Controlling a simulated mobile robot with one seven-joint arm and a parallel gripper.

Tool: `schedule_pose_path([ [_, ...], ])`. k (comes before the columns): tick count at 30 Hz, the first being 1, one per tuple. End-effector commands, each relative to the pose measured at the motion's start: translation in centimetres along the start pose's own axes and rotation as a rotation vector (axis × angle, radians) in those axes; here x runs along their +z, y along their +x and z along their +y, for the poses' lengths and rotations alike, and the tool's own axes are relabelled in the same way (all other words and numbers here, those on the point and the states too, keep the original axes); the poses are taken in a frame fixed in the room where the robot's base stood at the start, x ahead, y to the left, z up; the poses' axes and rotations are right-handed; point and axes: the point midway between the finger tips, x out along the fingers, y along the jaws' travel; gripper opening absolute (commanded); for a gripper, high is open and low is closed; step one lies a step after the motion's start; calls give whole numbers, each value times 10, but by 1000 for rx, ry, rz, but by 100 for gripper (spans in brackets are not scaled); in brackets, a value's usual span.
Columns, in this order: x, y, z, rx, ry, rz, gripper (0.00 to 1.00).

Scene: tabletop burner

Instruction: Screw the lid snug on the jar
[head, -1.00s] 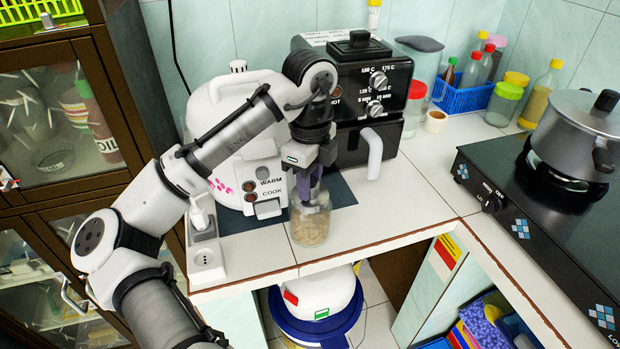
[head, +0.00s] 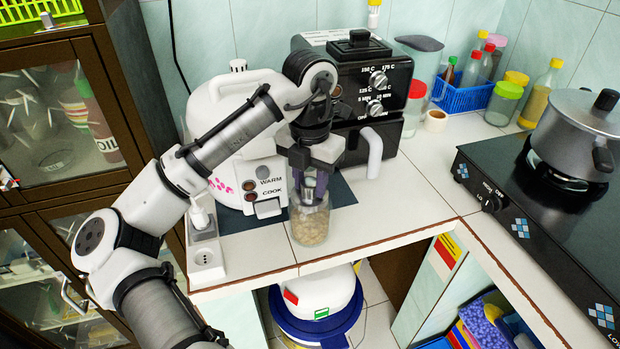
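A clear glass jar (head: 309,226) with pale, lumpy contents stands upright on the white tiled counter, close to its front edge. My gripper (head: 309,190) points straight down over the jar, with its dark purplish fingers at the jar's mouth. I cannot make out the lid; the fingers cover the top of the jar. I cannot tell how far apart the fingertips are or whether they hold anything.
A white rice cooker (head: 232,120) stands behind left of the jar, and a black air fryer (head: 365,90) behind it. A power socket strip (head: 207,257) lies to the left. Clear counter (head: 415,205) lies to the right, before the black stove (head: 490,200).

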Motion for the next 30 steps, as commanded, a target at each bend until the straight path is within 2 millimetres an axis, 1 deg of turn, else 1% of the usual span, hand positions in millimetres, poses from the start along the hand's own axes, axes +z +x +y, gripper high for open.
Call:
schedule_pose_path([
  [1,0,2,0,-1,1,5,43],
  [3,0,2,0,-1,0,4,49],
  [11,0,0,0,0,-2,1,49],
  [21,0,-7,0,-1,-3,0,49],
  [30,0,-6,0,0,-4,0,49],
])
